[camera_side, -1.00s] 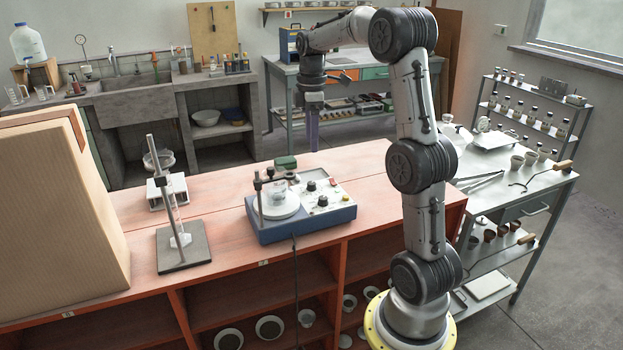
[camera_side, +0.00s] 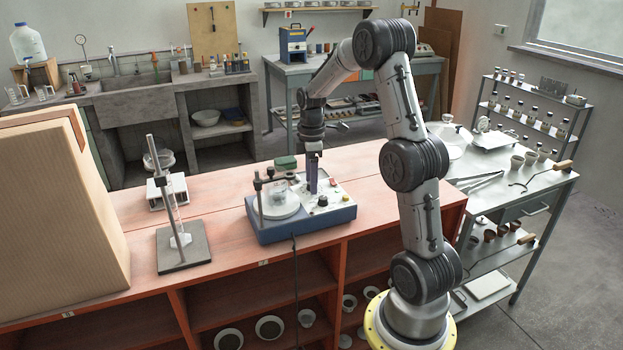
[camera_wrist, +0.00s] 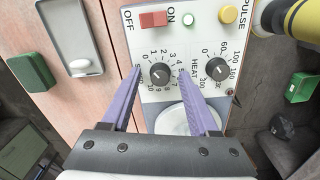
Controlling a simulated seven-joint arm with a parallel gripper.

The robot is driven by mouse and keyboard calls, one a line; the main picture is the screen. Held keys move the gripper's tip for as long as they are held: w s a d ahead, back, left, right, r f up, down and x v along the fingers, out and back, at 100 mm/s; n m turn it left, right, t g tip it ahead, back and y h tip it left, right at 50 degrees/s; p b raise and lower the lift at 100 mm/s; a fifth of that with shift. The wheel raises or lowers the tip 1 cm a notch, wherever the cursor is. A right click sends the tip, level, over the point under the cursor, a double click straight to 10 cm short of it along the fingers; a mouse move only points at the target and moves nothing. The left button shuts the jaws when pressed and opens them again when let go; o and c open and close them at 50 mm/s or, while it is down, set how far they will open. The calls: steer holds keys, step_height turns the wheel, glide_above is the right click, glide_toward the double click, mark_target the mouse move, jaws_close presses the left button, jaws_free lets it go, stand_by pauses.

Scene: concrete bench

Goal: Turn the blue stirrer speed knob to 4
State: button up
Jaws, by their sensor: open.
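The blue stirrer (camera_side: 300,230) sits on the red bench, with a white round plate and a glass vessel on its left half. The knob's pointer is too small to read surely. A second black knob (camera_wrist: 217,69), marked HEAT, is to its right. My gripper (camera_wrist: 160,72) is open, with its purple fingertips on either side of the scaled knob in the picture. In the side view my gripper (camera_side: 312,190) points down over the panel and hides that knob; contact cannot be told.
A green block (camera_side: 286,162) lies behind the stirrer. A rod stand (camera_side: 184,250) is at left. The bench right of the stirrer is clear.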

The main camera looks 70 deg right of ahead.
jaws_close()
steer(key=shift+m, duration=0.4)
steer(key=m, duration=0.4)
steer(key=shift+r+m, duration=0.1)
steer(key=shift+m, duration=0.2)
steer(key=m, duration=1)
steer(key=shift+m, duration=2.2)
